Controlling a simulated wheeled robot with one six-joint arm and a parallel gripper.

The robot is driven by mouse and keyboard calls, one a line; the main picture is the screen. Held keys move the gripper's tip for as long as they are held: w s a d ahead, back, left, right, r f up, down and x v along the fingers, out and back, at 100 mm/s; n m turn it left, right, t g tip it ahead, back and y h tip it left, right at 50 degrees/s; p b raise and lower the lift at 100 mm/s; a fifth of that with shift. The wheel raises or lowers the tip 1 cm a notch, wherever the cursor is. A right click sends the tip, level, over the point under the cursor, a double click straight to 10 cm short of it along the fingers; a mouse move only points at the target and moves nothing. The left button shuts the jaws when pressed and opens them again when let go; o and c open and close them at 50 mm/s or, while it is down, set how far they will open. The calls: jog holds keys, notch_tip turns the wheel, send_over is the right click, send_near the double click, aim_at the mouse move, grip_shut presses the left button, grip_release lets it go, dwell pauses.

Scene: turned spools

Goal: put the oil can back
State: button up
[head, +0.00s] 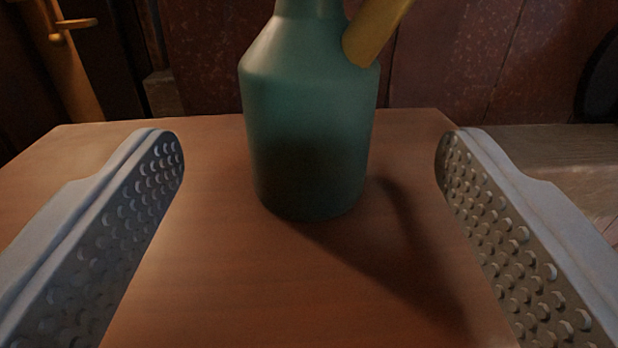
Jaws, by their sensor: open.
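The oil can (312,130) stands upright on a brown wooden surface (210,270) in the middle of the head view. It has a green body with sloping shoulders and a yellow spout (376,32) that leans up to the right. Its top is cut off by the upper edge of the picture. My gripper (310,150) is open, with one grey dimpled finger on the left and one on the right. The can is beyond the fingertips or level with them, roughly centred, with clear space on both sides. Neither finger touches it.
The wooden surface is otherwise bare, and the can's shadow falls to the lower right. Its far edge lies just behind the can. Dark reddish panels (450,60) stand behind. A yellowish wooden post with a peg (75,24) is at upper left. A lighter plank surface (560,160) lies at right.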

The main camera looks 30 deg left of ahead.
jog(key=v, duration=0.5)
jog(key=shift+s, duration=0.2)
jog(key=shift+d, duration=0.1)
jog(key=s+d+r+m+h, duration=0.1)
jog(key=s+d+r, duration=0.15)
jog(key=d, duration=0.55)
jog(key=s+d+r+h, duration=0.15)
jog(key=s+d, duration=0.25)
jog(key=d, duration=0.5)
jog(key=s+d+r+m, duration=0.1)
jog(key=s+d+r, duration=0.2)
jog(key=d, duration=0.5)
jog(key=s+d+f+m+h, duration=0.1)
jog(key=s+d+m+h, duration=0.2)
jog(key=s+d, duration=1.3)
jog(key=s+h, duration=0.2)
jog(key=shift+s+d+f+t, duration=0.15)
jog(key=shift+s+f+t, duration=0.15)
jog(key=shift+f+t, duration=0.1)
jog(key=shift+h, duration=0.25)
